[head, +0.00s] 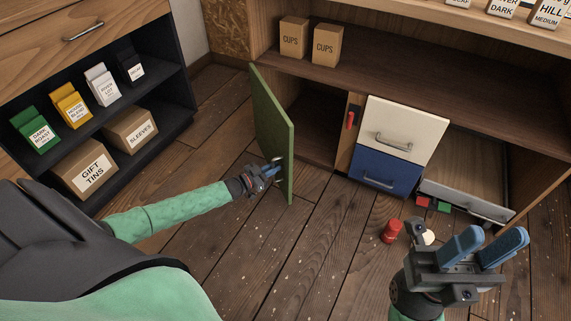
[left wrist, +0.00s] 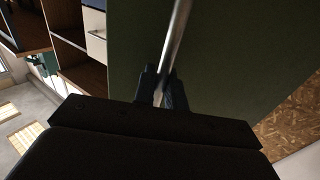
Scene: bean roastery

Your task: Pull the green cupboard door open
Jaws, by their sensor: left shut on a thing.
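The green cupboard door (head: 272,130) stands wide open in the head view, swung out from the left side of the low wooden cabinet. The cupboard space behind it (head: 314,130) shows and looks empty. My left gripper (head: 274,171) is at the door's outer face, shut on the metal handle. In the left wrist view the handle (left wrist: 179,38) runs up from between the left fingers (left wrist: 160,92), and the dark green door (left wrist: 240,60) fills much of the view. My right gripper (head: 485,247) is open and empty above the floor at the lower right.
A white drawer front (head: 400,128) and a blue one (head: 385,173) are right of the cupboard. A red cylinder (head: 391,231) and small blocks lie nearby. A dark shelf unit (head: 150,105) stands left. The middle floor is clear.

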